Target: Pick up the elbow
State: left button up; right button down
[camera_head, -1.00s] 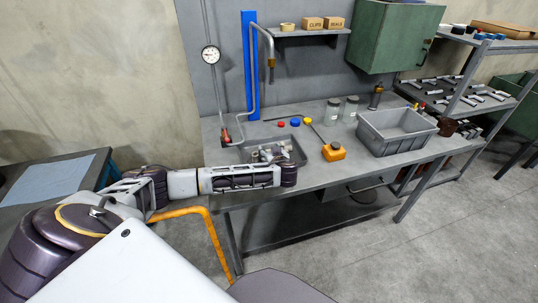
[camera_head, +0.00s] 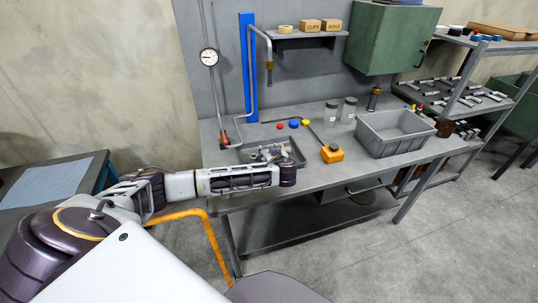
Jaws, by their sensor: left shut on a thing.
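My left arm comes in from the left and its gripper (camera_head: 270,155) points down into a shallow grey tray (camera_head: 299,152) on the workbench. The gripper is shut on a small metal fitting in the tray, which I take to be the elbow. The fitting's shape is mostly hidden by the fingers and too small to make out. I cannot tell whether it still touches the tray floor. My right gripper is not in view.
An orange oil can (camera_head: 332,154) stands just right of the tray, its spout leaning back left. A grey bin (camera_head: 392,147), two jars (camera_head: 339,112) and small coloured caps (camera_head: 293,123) are on the bench (camera_head: 330,178).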

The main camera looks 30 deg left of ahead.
pick_arm(q)
notch_tip(320, 180, up, 9)
jog(key=shift+r, duration=0.1)
dwell(0.4)
